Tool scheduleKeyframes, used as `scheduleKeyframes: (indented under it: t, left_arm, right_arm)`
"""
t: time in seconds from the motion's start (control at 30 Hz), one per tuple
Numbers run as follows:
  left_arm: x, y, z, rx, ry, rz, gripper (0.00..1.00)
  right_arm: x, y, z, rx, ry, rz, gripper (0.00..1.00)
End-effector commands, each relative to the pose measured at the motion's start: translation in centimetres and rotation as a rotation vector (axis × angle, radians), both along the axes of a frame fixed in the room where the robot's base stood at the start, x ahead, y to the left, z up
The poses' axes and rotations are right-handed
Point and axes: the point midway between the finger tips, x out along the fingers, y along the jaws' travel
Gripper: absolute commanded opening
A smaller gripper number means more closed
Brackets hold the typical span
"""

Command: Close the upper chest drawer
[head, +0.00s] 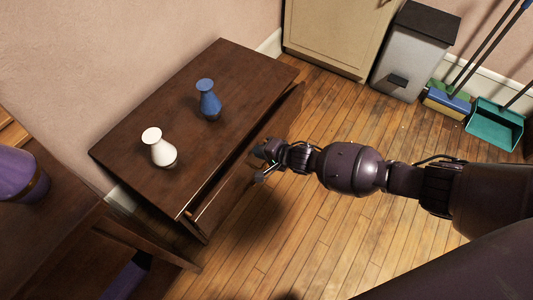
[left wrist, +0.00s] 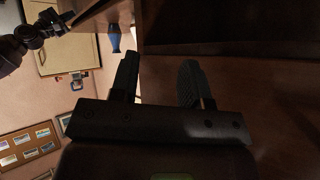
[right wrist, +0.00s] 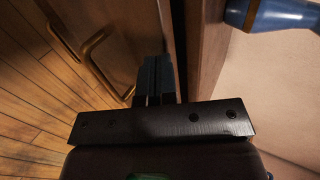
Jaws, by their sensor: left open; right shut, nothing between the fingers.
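The dark wooden chest (head: 225,80) stands against the wall. Its upper drawer (head: 222,194) is pulled partly out, with a dark gap behind its front. In the right wrist view a drawer front (right wrist: 112,28) with brass handles shows left of the fingers. My right gripper (head: 260,154) is shut and empty at the drawer front; its fingers (right wrist: 155,82) are close to the front's upper edge. I cannot tell whether they touch. My left gripper (left wrist: 157,80) is open and empty beside dark wood; it is not made out in the head view.
A blue vase (head: 208,101) and a white vase (head: 159,148) stand on the chest top. A bin (head: 408,60), a tan cabinet (head: 335,35) and a green dustpan (head: 494,124) are at the back right. A purple object (head: 20,175) is at the left. The wooden floor (head: 300,240) in front is clear.

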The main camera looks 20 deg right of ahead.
Motion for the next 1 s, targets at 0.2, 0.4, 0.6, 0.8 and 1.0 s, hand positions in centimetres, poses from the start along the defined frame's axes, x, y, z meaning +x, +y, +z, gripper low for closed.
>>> scheduleKeyframes:
  t: [0.2, 0.4, 0.6, 0.8, 1.0]
  left_arm:
    - [0.0, 0.0, 0.0, -0.005, -0.004, 0.009, 0.43]
    - [0.0, 0.0, -0.1, -0.005, 0.000, 0.011, 0.43]
    - [-0.3, 0.1, -0.5, -0.010, 0.000, 0.013, 0.43]
    - [0.0, 0.2, -0.1, -0.012, -0.023, 0.015, 0.43]
    - [0.1, 0.2, 0.0, -0.012, -0.024, 0.014, 0.43]
  right_arm:
    - [0.2, 0.1, 0.1, 0.000, -0.001, 0.000, 0.00]
    - [0.3, 0.2, 0.1, 0.000, -0.001, 0.000, 0.00]
    - [1.7, 1.4, -0.1, 0.000, 0.001, 0.001, 0.00]
    - [2.1, 1.7, 0.0, -0.002, 0.000, 0.001, 0.00]
    - [2.2, 1.7, 0.0, -0.001, -0.001, 0.001, 0.00]
